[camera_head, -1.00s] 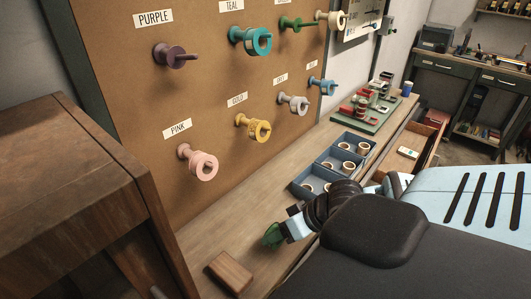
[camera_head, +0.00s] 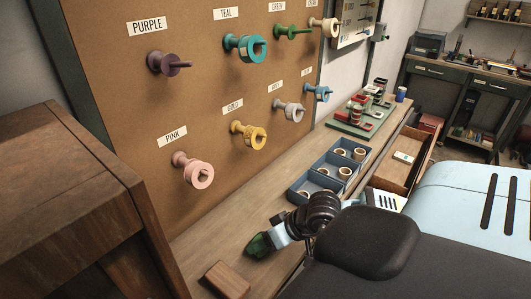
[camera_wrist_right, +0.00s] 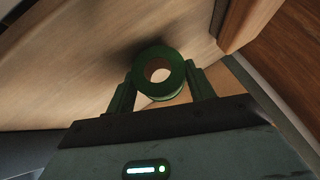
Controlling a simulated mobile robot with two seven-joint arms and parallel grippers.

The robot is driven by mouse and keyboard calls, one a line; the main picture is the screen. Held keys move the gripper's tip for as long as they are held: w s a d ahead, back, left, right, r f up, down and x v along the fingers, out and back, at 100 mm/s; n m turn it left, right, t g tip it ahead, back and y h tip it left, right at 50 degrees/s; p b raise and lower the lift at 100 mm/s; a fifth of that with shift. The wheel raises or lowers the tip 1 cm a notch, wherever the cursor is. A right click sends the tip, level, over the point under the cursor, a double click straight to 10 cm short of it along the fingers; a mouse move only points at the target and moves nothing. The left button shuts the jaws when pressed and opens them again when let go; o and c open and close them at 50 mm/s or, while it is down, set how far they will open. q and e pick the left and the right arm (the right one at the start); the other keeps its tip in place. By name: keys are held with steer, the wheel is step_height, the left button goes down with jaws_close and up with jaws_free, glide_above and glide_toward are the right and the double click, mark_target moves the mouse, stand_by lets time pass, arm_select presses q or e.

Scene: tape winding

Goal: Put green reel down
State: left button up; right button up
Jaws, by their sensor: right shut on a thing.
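The green reel (camera_wrist_right: 158,74) is between the fingers of my right gripper (camera_wrist_right: 160,88) in the right wrist view. The gripper is shut on it, and a wooden surface lies close behind it with a dark shadow. In the head view the green reel (camera_head: 259,244) shows at the end of my right gripper (camera_head: 266,240), over the bench top (camera_head: 215,238), behind the wooden block. I cannot tell whether the reel touches the bench. The left gripper is not in view. A peg labelled GREEN (camera_head: 292,32) on the board holds no reel.
A wooden block (camera_head: 227,280) lies at the bench's near end. Blue-grey trays (camera_head: 312,180) with tape rolls stand farther along the bench. The pegboard (camera_head: 110,70) with several coloured reels rises at the left. An open drawer (camera_head: 398,168) juts out at the right.

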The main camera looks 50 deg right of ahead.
steer(key=shift+f, duration=0.15)
steer(key=shift+f, duration=0.15)
steer(key=o, duration=0.7)
